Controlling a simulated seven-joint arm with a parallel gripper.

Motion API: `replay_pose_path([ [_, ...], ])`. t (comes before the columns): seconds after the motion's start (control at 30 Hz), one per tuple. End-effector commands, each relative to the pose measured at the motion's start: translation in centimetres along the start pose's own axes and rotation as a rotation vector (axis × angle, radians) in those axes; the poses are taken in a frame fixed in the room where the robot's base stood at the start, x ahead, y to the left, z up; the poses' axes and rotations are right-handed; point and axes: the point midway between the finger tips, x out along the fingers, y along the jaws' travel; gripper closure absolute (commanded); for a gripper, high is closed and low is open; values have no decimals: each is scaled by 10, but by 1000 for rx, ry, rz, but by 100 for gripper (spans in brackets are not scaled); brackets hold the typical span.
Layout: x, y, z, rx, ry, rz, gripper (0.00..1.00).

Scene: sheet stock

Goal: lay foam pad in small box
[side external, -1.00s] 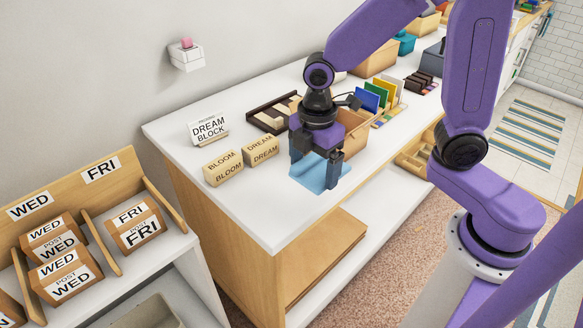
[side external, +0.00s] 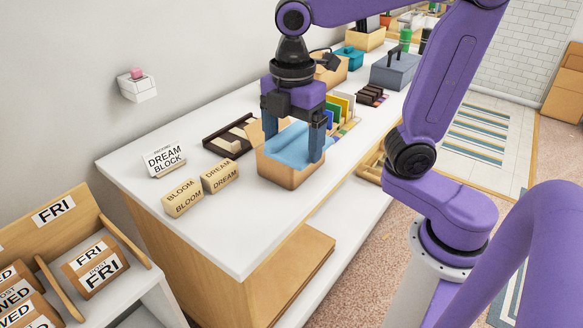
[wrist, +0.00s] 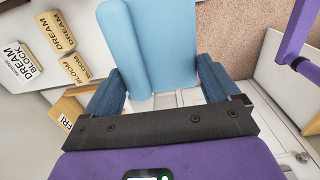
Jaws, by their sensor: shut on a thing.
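The foam pad (side external: 290,147) is a light blue, bent sheet. My gripper (side external: 293,150) is shut on it, with a dark blue finger at either side. The small box (side external: 288,176) is tan and open-topped, on the white counter. In the side view the pad appears at the box's opening, above its front wall; I cannot tell whether it touches the bottom. The pad also fills the upper middle of the wrist view (wrist: 150,45), curled along its left side. The box's inside is hidden by the pad and fingers.
Two tan blocks lettered BLOOM (side external: 182,197) and DREAM (side external: 219,176) stand left of the box, with a DREAM BLOCK sign (side external: 164,159) behind. A dark tray (side external: 230,134) and upright coloured sheets (side external: 340,108) stand behind. The counter's front left is clear.

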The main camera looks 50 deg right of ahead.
Motion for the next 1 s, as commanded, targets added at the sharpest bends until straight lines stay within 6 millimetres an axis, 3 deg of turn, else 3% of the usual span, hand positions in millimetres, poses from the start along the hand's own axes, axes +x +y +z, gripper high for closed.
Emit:
replay_pose_path([
  [0.07,-14,0,0,0,3,4,39],
  [0.17,-14,7,20,9,0,1,39],
  [0.5,-13,22,103,13,0,0,39],
  [0.8,-13,18,168,9,0,1,39],
  [1.0,18,18,164,0,0,-5,39],
])
